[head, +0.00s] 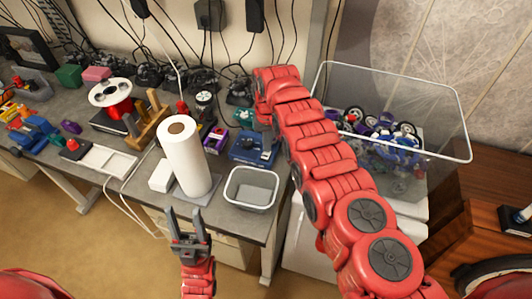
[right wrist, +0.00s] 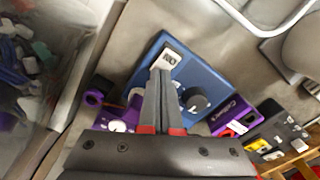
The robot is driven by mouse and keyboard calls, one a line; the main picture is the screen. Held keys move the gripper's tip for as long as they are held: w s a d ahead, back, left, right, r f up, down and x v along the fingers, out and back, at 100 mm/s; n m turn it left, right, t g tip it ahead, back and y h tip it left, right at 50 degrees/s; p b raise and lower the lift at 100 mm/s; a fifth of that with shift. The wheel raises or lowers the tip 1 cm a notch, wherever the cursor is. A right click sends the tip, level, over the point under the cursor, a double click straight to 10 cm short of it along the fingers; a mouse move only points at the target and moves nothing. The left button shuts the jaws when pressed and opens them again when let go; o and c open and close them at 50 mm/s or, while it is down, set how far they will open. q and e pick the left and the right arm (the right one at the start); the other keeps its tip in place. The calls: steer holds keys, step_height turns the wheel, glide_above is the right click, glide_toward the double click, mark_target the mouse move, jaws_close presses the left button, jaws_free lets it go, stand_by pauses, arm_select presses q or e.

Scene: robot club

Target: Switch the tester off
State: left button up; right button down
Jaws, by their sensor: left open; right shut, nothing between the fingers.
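The tester appears to be the blue box (head: 254,148) on the bench, behind the grey bin. In the right wrist view the blue box (right wrist: 205,78) shows a small lit display (right wrist: 170,57) and a dark round knob (right wrist: 194,100). My right gripper (right wrist: 160,74) is shut and empty. Its fingertips are over the box, near the display and left of the knob; I cannot tell whether they touch. The fingers cover part of the box's face. My left gripper (head: 187,214) is open and empty, in front of the bench edge, well away from the box.
A paper towel roll (head: 185,155) stands left of the grey bin (head: 251,188). A wire basket (head: 400,150) of colourful parts is at the right. A purple device (right wrist: 234,117) sits close beside the blue box. Cables and black controllers line the back wall.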

step_height(320, 180, up, 4)
steer(key=p, duration=0.3)
steer(key=shift+r, duration=0.15)
step_height(320, 180, up, 2)
steer(key=shift+r+p, duration=0.1)
steer(key=shift+p, duration=0.35)
steer(key=shift+r, duration=0.1)
